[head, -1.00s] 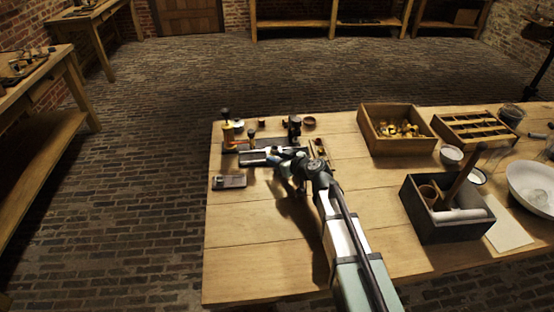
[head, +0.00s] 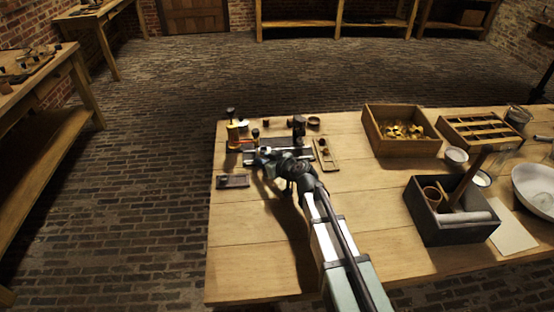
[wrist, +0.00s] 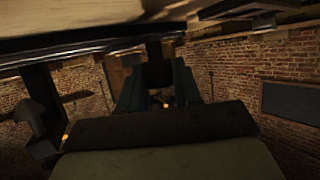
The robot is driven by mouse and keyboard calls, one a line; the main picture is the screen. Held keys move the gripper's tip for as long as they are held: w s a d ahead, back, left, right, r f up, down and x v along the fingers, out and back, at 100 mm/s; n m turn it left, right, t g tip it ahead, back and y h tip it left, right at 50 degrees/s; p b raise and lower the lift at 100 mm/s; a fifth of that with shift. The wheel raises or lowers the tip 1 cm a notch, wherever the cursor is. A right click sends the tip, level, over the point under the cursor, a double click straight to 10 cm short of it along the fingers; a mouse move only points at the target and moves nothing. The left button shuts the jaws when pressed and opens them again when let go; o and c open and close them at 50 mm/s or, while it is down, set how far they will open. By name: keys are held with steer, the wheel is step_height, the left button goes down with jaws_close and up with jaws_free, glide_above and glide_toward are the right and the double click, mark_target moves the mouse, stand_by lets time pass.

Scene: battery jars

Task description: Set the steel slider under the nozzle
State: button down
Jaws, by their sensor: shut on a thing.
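My gripper (head: 262,157) is at the front of a low dark bench fixture (head: 272,143) with pale metal strips, near the table's back left. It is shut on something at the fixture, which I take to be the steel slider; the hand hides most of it. In the wrist view the bluish fingers of my gripper (wrist: 157,90) show close together, with the gap between them dark. I cannot tell which part is the nozzle.
A small dark tray (head: 233,181) lies front left of the fixture. A wooden piece (head: 326,155) lies to its right. A wooden box of brass parts (head: 368,133), a slotted wooden rack (head: 450,126) and a dark tool box (head: 415,215) stand further right. The front left table is clear.

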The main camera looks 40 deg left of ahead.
steer(key=shift+s+a, duration=1)
steer(key=shift+s, duration=0.05)
steer(key=c, duration=0.8)
jaws_free()
steer(key=shift+c, duration=0.2)
steer(key=shift+d, duration=0.1)
steer(key=v, duration=1.3)
steer(key=shift+d, duration=0.25)
steer(key=shift+s+r, duration=0.1)
steer(key=shift+r, duration=0.05)
